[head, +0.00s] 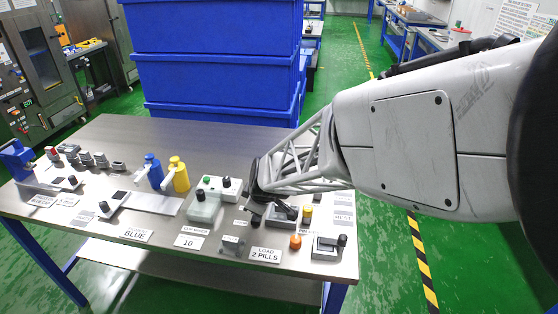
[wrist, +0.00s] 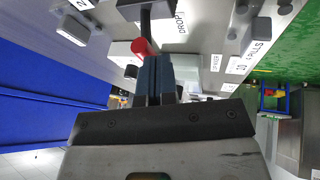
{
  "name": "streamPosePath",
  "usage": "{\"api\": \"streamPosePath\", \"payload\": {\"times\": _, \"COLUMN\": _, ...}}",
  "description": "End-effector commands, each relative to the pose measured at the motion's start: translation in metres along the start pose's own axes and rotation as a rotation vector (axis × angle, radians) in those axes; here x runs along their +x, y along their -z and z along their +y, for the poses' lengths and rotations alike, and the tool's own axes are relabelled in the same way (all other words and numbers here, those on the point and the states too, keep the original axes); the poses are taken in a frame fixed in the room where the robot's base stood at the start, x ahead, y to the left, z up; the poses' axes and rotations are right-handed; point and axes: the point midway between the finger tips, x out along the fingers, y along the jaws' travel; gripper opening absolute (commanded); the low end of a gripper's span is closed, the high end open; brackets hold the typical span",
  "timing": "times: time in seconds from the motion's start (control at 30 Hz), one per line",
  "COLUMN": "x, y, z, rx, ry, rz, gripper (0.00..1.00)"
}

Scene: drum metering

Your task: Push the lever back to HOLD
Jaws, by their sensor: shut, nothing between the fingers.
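My gripper (head: 256,216) is low over the front of the metal table in the head view. In the wrist view its fingers (wrist: 154,70) are shut and empty. A red knob (wrist: 142,47) on a dark stem (wrist: 146,22) is right at the fingertips; I cannot tell whether they touch. A DROP label (wrist: 180,22) lies beside it. No HOLD label is readable. In the head view a grey box with a dark lever (head: 287,211) is just right of my gripper, and another box with a black-knobbed lever (head: 328,246) stands at the front right.
A LOAD 2 PILLS card (head: 265,254) lies at the table's front edge. An orange knob (head: 296,241) and a yellow one (head: 307,211) stand nearby. Left are a pale box (head: 205,205), yellow bottle (head: 179,175) and blue bottle (head: 154,171). Blue crates (head: 215,60) stand behind.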

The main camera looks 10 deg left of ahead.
Motion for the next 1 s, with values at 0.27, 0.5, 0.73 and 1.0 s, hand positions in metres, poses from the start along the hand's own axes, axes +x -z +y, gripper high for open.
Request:
{"api": "streamPosePath", "payload": {"times": 0.27, "x": 0.0, "y": 0.002, "z": 0.014, "rx": 0.047, "ry": 0.12, "rz": -0.022, "gripper": 0.0}}
{"api": "streamPosePath", "payload": {"times": 0.5, "x": 0.002, "y": 0.003, "z": 0.026, "rx": 0.092, "ry": 0.238, "rz": -0.044, "gripper": 0.0}}
{"api": "streamPosePath", "payload": {"times": 0.73, "x": 0.004, "y": 0.005, "z": 0.037, "rx": 0.134, "ry": 0.348, "rz": -0.064, "gripper": 0.0}}
{"api": "streamPosePath", "payload": {"times": 1.0, "x": 0.009, "y": 0.005, "z": 0.049, "rx": 0.18, "ry": 0.47, "rz": -0.086, "gripper": 0.0}}
